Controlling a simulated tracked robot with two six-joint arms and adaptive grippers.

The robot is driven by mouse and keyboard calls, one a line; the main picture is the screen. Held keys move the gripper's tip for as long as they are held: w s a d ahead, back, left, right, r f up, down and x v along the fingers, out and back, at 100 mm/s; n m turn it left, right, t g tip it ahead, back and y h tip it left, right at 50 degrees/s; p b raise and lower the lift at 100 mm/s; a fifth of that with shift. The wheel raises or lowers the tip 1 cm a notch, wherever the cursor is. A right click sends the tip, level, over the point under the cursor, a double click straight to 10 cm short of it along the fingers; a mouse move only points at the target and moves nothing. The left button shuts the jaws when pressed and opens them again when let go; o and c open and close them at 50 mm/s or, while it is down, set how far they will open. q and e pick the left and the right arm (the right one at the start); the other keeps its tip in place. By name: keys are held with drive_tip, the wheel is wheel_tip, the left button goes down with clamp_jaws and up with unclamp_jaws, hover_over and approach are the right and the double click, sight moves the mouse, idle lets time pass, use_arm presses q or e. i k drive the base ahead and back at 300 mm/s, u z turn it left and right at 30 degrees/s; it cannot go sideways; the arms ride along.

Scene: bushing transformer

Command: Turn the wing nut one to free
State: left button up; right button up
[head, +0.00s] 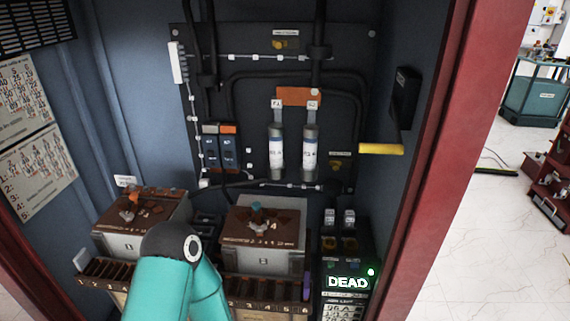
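Two grey boxes with brown rusty tops stand side by side at the cabinet's bottom. The left box (115,238) carries small metal fittings (128,214) and an orange piece on top. The right box (262,258) carries a teal-capped piece (256,207), small metal fittings and a pale mark like a 4. The wing nuts are too small to tell apart, and I cannot tell which is number one. My teal arm with its dark joint rises from the bottom in front of the boxes and hides part of the left one. Neither gripper shows.
Slotted trays (265,309) with numbers stand below the boxes. A meter (347,284) reading DEAD stands at right. A black panel with two fuses (311,150) and a breaker is behind. A yellow handle (381,149) juts from the right wall. Red door frames (440,150) bound the opening.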

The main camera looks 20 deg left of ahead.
sight(127, 217)
drive_tip(key=u, duration=1.75)
drive_tip(key=k, duration=0.9)
drive_tip(key=i, duration=0.9)
drive_tip(key=z, duration=0.1)
drive_tip(key=k, duration=0.25)
drive_tip(key=u, duration=0.05)
